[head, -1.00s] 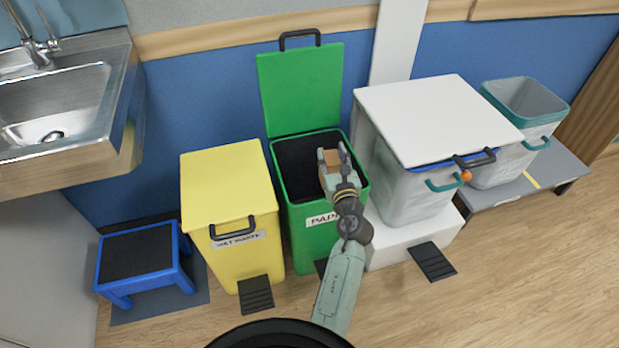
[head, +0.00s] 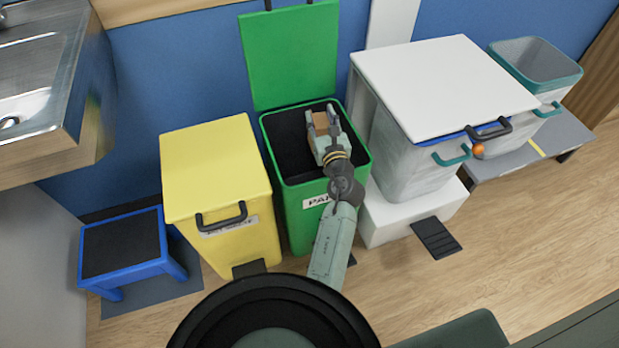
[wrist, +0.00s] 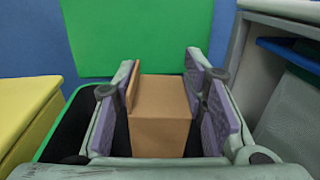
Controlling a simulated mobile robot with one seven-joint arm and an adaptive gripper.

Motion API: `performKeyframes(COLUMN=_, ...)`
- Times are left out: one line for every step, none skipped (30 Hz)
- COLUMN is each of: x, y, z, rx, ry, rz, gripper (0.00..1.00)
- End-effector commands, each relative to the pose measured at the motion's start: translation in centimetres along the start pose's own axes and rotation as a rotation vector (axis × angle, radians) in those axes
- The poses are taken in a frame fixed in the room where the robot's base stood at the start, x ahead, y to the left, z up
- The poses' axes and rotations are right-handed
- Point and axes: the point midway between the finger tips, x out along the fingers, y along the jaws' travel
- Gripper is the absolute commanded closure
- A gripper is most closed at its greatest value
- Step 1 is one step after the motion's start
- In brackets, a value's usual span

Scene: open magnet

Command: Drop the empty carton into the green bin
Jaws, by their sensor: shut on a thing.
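The brown carton (wrist: 160,112) is between the two fingers of my gripper in the wrist view, and its top is closed toward the camera. My gripper (head: 323,124) is shut on the carton (head: 321,121). In the head view, the gripper and carton are over the mouth of the green bin (head: 298,222). The bin's green lid (head: 290,57) stands open against the wall, and the dark inside shows to the left of the carton. The carton's exact height against the rim cannot be told.
A closed yellow bin (head: 215,165) stands left of the green bin. A white-lidded bin (head: 440,85) stands close on the right, and an open grey bin (head: 535,62) is farther right. A blue step stool (head: 124,246) is at the lower left.

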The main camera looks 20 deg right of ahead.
Motion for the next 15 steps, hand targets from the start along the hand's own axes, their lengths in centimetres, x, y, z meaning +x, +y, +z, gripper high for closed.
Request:
performKeyframes(x=0.00, y=-0.03, z=-1.09, rx=0.000, ry=-0.001, rz=0.000, gripper=0.80)
performKeyframes(x=0.00, y=-0.03, z=-1.29, rx=0.000, ry=-0.001, rz=0.000, gripper=0.80)
performKeyframes(x=0.00, y=-0.03, z=-1.49, rx=0.000, ry=-0.001, rz=0.000, gripper=0.80)
performKeyframes(x=0.00, y=-0.03, z=-1.59, rx=0.001, ry=-0.001, rz=0.000, gripper=0.80)
performKeyframes(x=0.00, y=-0.02, z=-1.66, rx=0.001, ry=-0.001, rz=0.000, gripper=0.80)
performKeyframes(x=0.00, y=-0.02, z=-1.69, rx=0.001, ry=-0.001, rz=0.000, gripper=0.80)
performKeyframes(x=0.00, y=-0.02, z=-1.69, rx=0.001, ry=-0.001, rz=0.000, gripper=0.80)
performKeyframes(x=0.00, y=-0.02, z=-1.66, rx=0.001, ry=-0.001, rz=0.000, gripper=0.80)
performKeyframes(x=0.00, y=-0.01, z=-1.61, rx=0.001, ry=-0.001, rz=0.000, gripper=0.80)
performKeyframes(x=0.01, y=-0.01, z=-1.58, rx=0.001, ry=-0.001, rz=0.000, gripper=0.80)
performKeyframes(x=0.00, y=-0.01, z=-1.56, rx=0.001, ry=-0.001, rz=0.000, gripper=0.80)
performKeyframes(x=0.00, y=-0.01, z=-1.55, rx=0.001, ry=-0.001, rz=0.000, gripper=0.80)
performKeyframes(x=0.01, y=0.00, z=-1.55, rx=0.001, ry=-0.001, rz=0.000, gripper=0.80)
performKeyframes(x=0.00, y=0.00, z=-1.56, rx=0.000, ry=-0.001, rz=0.000, gripper=0.80)
performKeyframes(x=0.00, y=0.00, z=-1.56, rx=0.000, ry=-0.001, rz=0.000, gripper=0.59)
